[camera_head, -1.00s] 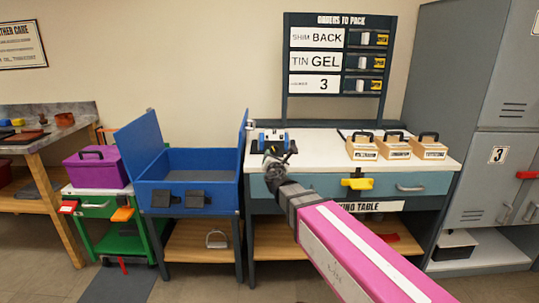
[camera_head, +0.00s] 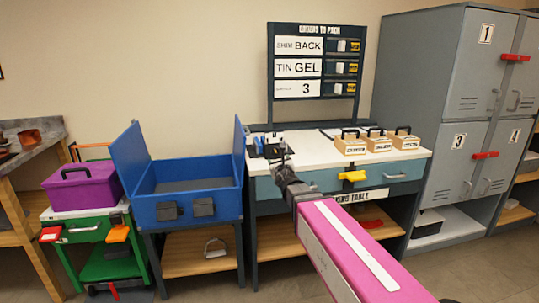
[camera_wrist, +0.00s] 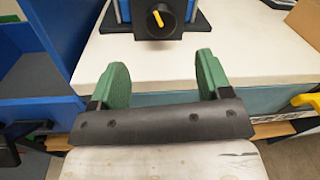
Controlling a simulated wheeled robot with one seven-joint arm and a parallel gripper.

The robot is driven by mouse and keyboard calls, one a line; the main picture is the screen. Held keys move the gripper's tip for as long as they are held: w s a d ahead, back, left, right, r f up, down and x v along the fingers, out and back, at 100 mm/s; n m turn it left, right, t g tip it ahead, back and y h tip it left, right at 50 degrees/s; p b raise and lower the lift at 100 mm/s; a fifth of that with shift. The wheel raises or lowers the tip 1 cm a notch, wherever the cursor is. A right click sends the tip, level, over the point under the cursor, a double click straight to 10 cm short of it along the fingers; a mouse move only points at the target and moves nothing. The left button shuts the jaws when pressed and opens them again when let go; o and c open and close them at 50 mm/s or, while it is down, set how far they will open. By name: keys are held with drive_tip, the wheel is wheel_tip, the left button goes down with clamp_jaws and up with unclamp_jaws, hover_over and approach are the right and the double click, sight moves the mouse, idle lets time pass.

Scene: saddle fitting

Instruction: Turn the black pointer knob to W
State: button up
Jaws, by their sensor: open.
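The black knob (camera_wrist: 165,22) shows at the top edge of the wrist view, with a yellow pointer mark on its face. It sits on a blue and black device that stands on the white tabletop; the top of the view cuts it off. No letters around the knob can be read. My gripper (camera_wrist: 161,75) is open and empty, its two green fingers apart, short of the knob and near the table's front edge. In the head view my gripper (camera_head: 278,158) is in front of the device and partly hides it.
The white packing table (camera_head: 320,157) carries several wooden boxes at its right. A blue open box (camera_head: 185,210) stands close at left, with a raised panel beside the device. A yellow drawer handle (camera_head: 352,176) juts from the table front. Grey lockers (camera_head: 420,75) stand at right.

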sight(276, 153)
drive_tip(key=w, duration=0.3)
drive_tip(key=w+a, duration=0.1)
drive_tip(key=w, duration=0.3)
drive_tip(key=w+a, duration=0.1)
drive_tip(key=w, duration=0.2)
drive_tip(key=shift+w, duration=0.3)
drive_tip(key=c, duration=0.9)
